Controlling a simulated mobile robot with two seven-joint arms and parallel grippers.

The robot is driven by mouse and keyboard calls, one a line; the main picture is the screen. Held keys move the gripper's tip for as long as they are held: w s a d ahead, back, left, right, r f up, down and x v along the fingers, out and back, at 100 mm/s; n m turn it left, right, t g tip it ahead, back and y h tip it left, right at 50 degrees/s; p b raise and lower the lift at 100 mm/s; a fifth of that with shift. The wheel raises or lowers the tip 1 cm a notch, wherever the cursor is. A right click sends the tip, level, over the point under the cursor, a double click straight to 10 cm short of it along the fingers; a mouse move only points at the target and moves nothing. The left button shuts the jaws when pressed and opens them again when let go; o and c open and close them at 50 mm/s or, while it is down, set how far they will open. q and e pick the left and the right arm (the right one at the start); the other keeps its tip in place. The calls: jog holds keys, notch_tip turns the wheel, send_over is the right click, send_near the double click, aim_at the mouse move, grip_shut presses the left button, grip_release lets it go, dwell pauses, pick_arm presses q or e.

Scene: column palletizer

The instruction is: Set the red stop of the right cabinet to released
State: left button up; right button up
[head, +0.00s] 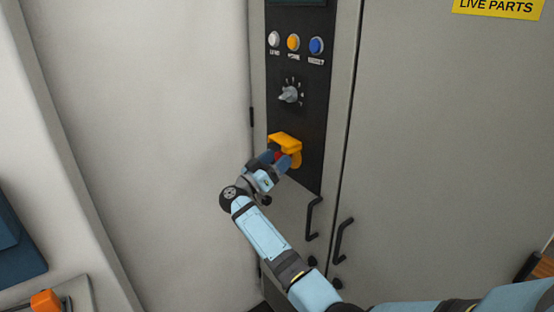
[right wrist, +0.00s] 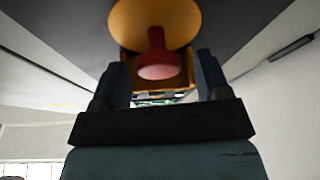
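The red stop (right wrist: 158,65) shows in the right wrist view as a red mushroom knob on a stem, in front of a round yellow plate (right wrist: 150,22). My right gripper (head: 282,160) is at the stop. Its two fingers (right wrist: 160,80) are apart, one on each side of the red knob, with gaps visible between. Whether the stop is pressed or released I cannot tell. My left gripper is not in view.
Above the stop are a grey rotary knob (head: 290,94) and white, yellow and blue buttons (head: 293,42). Black door handles (head: 313,218) stand out below the panel, close to my right arm. A light wall (head: 170,120) is at the left.

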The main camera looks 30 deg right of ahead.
jog(key=b+v, duration=0.1)
jog(key=v, duration=1.2)
jog(key=shift+a, duration=0.35)
jog(key=shift+s+f, duration=0.1)
jog(key=shift+f, duration=0.05)
